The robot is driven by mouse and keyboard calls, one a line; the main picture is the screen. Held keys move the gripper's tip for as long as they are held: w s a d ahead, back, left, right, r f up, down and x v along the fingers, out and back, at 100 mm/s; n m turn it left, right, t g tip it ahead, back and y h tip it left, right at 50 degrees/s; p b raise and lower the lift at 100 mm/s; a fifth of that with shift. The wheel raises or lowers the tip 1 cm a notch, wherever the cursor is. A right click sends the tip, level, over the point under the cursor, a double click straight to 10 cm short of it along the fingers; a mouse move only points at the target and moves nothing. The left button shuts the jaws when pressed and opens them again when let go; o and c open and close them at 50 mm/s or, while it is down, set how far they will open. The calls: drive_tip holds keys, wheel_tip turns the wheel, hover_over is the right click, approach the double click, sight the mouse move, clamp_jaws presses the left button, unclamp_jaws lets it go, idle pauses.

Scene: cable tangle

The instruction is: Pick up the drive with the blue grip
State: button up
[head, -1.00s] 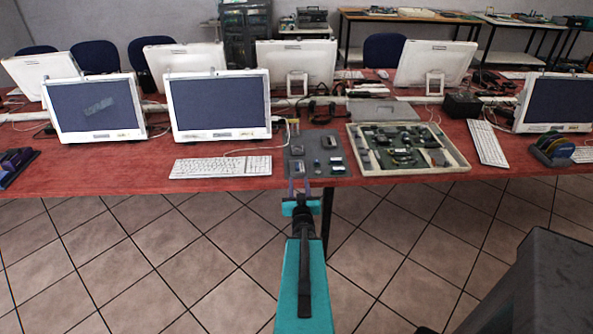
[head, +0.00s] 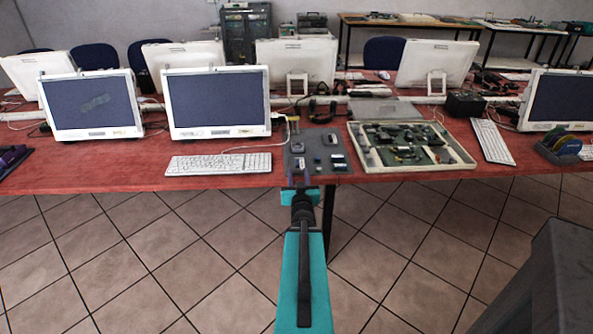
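A grey mat (head: 326,141) lies at the front edge of the red table and carries several small parts. A small bluish piece (head: 317,160) lies near its middle; it may be the drive with the blue grip, but it is too small to be sure. My gripper (head: 301,180) is at the mat's front edge in the head view, fingers pointing towards the mat. Its purple fingers are apart, and nothing shows between them.
A white keyboard (head: 218,163) lies left of the mat, with a monitor (head: 216,101) behind it. A shallow pale tray of circuit parts (head: 368,157) stands close on the right. Dark cables (head: 322,112) lie behind the mat. Tiled floor is open in front of the table.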

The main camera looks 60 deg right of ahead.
sight(298, 164)
drive_tip(key=shift+b+x, duration=0.9)
drive_tip(key=shift+b, duration=2.15)
drive_tip(key=b+x, duration=0.2)
drive_tip(key=b, duration=0.2)
drive_tip(key=shift+d+f, duration=0.1)
drive_tip(key=shift+f, duration=0.05)
drive_tip(key=shift+w+d+b, duration=0.2)
drive_tip(key=shift+d+b, duration=0.05)
drive_tip(key=shift+b, duration=0.2)
drive_tip(key=shift+d, duration=0.15)
drive_tip(key=shift+x, duration=2.5)
drive_tip(key=shift+s+d, duration=0.1)
drive_tip(key=shift+s, duration=0.05)
clamp_jaws()
